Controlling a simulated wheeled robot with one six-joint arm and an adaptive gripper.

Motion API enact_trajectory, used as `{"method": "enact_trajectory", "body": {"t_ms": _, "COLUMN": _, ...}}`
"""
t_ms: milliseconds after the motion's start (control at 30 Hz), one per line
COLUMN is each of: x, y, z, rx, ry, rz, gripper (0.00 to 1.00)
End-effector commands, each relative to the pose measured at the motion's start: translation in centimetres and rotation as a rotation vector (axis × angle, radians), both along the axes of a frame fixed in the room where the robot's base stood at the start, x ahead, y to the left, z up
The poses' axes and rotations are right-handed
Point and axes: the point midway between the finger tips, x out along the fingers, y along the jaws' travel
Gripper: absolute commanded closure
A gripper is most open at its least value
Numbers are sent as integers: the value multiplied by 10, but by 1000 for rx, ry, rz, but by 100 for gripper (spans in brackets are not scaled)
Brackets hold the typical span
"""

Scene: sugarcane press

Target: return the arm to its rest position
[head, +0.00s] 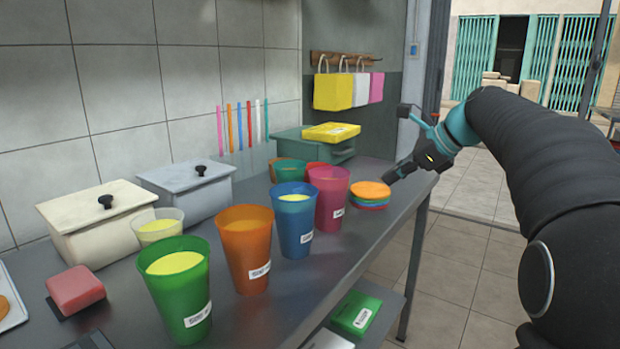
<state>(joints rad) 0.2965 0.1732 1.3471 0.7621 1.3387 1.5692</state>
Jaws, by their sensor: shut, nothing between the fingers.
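My arm reaches in from the right in the head view. My gripper (392,176) is at its end, over the far right edge of the counter, close to a stack of coloured round lids (371,192). The fingers look closed and hold nothing. I cannot tell whether the fingertips touch the stack. A pink cup (330,200) stands to the left of the stack, apart from the gripper.
A blue cup (294,222), an orange cup (246,250) and a green cup (180,290) stand along the metal counter (345,255). Lidded boxes (97,220) line the wall. Bags (333,91) hang behind. Open tiled floor (470,270) lies to the right.

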Motion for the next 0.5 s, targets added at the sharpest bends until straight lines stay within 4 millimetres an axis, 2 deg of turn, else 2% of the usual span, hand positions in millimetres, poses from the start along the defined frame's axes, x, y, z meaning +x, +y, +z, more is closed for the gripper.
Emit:
{"method": "enact_trajectory", "body": {"t_ms": 167, "x": 1, "y": -10, "z": -25, "rx": -123, "ry": -69, "rz": 101, "gripper": 100}}
{"method": "enact_trajectory", "body": {"t_ms": 267, "x": -3, "y": -18, "z": -49, "rx": -220, "ry": -108, "rz": 187, "gripper": 100}}
{"method": "enact_trajectory", "body": {"t_ms": 367, "x": -18, "y": -26, "z": -76, "rx": -358, "ry": -159, "rz": 313, "gripper": 100}}
{"method": "enact_trajectory", "body": {"t_ms": 500, "x": -58, "y": -29, "z": -110, "rx": -578, "ry": -236, "rz": 556, "gripper": 100}}
